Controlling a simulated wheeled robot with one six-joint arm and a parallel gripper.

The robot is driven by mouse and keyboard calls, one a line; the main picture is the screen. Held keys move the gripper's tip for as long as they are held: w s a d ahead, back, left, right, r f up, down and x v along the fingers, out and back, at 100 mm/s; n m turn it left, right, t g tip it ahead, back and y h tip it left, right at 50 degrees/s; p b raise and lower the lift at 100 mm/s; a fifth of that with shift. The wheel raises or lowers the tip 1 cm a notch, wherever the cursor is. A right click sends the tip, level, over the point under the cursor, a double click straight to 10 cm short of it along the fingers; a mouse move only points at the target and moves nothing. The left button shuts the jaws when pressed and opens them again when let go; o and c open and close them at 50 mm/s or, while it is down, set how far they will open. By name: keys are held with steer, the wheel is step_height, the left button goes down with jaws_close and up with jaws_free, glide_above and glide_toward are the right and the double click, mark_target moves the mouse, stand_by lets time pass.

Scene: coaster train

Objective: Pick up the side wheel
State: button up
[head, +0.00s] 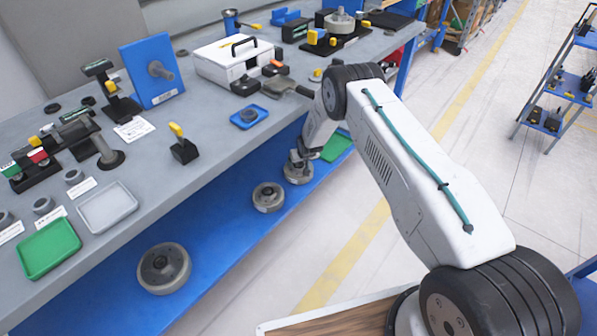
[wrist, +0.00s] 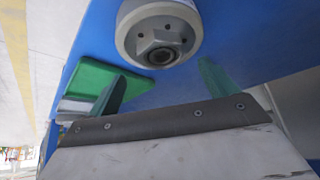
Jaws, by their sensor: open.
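A grey side wheel (head: 298,175) sits on the blue lower shelf, partly hidden by my gripper (head: 301,158). In the wrist view the wheel (wrist: 132,38) shows a pale rim and a grey hub with a hexagonal centre and small holes. My gripper (wrist: 162,72) is open, its two green fingers apart. The wheel is ahead of the fingers, roughly centred in the gap between them; I cannot tell whether they touch it. Two more grey wheels lie on the shelf, a middle one (head: 268,197) and a larger front one (head: 163,269).
A green tray (head: 337,146) lies on the shelf just beyond the wheel; it also shows in the wrist view (wrist: 88,80). The grey workbench top (head: 215,125) overhangs the shelf and carries parts, trays and a white case (head: 232,62).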

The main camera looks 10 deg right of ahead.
mark_target(298, 165)
steer(key=x, duration=0.4)
steer(key=shift+a+f, duration=0.15)
steer(key=shift+f, duration=0.05)
jaws_close()
steer(key=shift+w+r, duration=0.15)
steer(key=shift+r, duration=0.05)
